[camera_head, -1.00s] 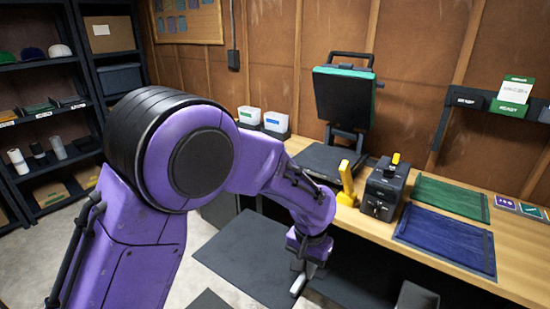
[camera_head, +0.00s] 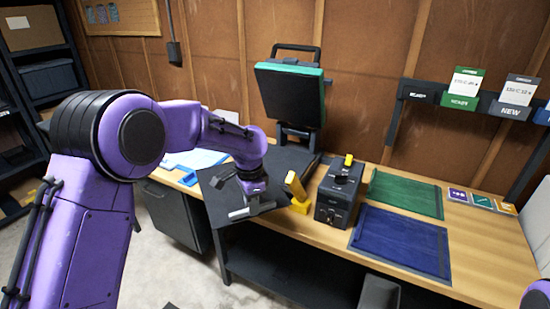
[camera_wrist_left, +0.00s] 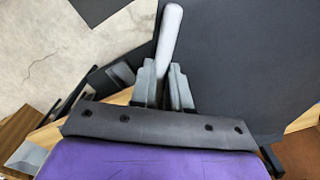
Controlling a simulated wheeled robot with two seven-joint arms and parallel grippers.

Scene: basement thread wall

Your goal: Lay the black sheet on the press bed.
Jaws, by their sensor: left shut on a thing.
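My left gripper (camera_head: 252,205) is shut at the front edge of the bench. The black sheet (camera_head: 212,192) is at its jaws, flat and tilted, partly over the bench edge. In the left wrist view the dark sheet (camera_wrist_left: 240,60) fills the right side, and a pale grey rod-like piece (camera_wrist_left: 168,45) stands between the gripper's fingers (camera_wrist_left: 163,85). The press has a raised black head with a green edge (camera_head: 290,95). Its dark flat press bed (camera_head: 284,158) lies below, just behind the gripper, partly hidden by my arm. My right gripper is not in view.
A yellow handle-like block (camera_head: 297,192) and a black box (camera_head: 340,194) stand right of the bed. Green (camera_head: 405,194) and blue (camera_head: 402,242) mats lie farther right. A light blue and white item (camera_head: 192,160) lies on the bench at left. A dark cabinet (camera_head: 175,215) stands below.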

